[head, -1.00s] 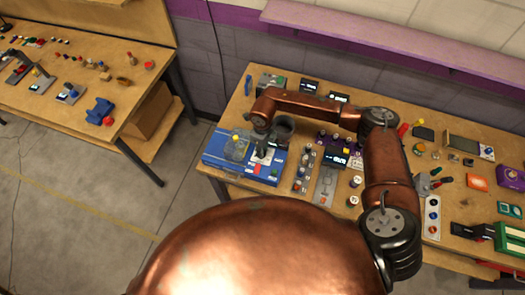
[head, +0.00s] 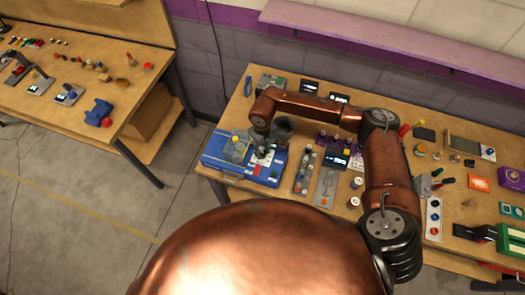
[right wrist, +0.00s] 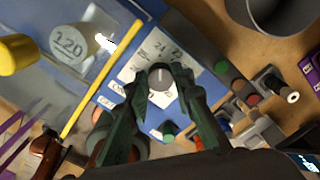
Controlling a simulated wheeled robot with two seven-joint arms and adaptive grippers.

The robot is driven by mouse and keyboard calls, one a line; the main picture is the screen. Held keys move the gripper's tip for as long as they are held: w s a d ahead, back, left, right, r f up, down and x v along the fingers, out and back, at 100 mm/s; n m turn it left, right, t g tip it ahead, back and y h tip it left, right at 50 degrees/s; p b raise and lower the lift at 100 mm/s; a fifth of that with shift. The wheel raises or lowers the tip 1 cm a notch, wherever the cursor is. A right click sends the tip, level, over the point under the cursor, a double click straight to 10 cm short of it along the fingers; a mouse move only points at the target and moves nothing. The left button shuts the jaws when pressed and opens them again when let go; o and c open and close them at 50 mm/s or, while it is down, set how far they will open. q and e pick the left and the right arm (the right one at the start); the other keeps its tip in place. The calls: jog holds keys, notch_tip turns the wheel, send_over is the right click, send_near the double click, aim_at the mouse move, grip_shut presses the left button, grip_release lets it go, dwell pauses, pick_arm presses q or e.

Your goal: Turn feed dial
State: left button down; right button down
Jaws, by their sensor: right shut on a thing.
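The feed dial (right wrist: 160,77) is a small grey knob on a white scale plate (right wrist: 139,62) with printed numbers, seen in the right wrist view. My right gripper (right wrist: 161,84) is shut on the dial, with a finger on each side of it. In the head view my right gripper (head: 264,147) reaches down onto the blue machine (head: 238,172) that carries the dial, and it hides the dial there. My left gripper is not in view.
A dark cup (head: 284,127) stands close beside the right gripper. A yellow knob and a clear cover are on the machine's left part. Switch panels (head: 304,170) crowd the bench to the right. Another bench (head: 60,95) stands at the left.

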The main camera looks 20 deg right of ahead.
aim_at(262, 153)
jog(key=c, duration=1.7)
grip_release()
jog(key=shift+o, duration=0.2)
jog(key=shift+r, duration=0.2)
notch_tip(262, 153, up, 12)
jog(key=shift+f, duration=0.2)
jog(key=shift+f, duration=0.1)
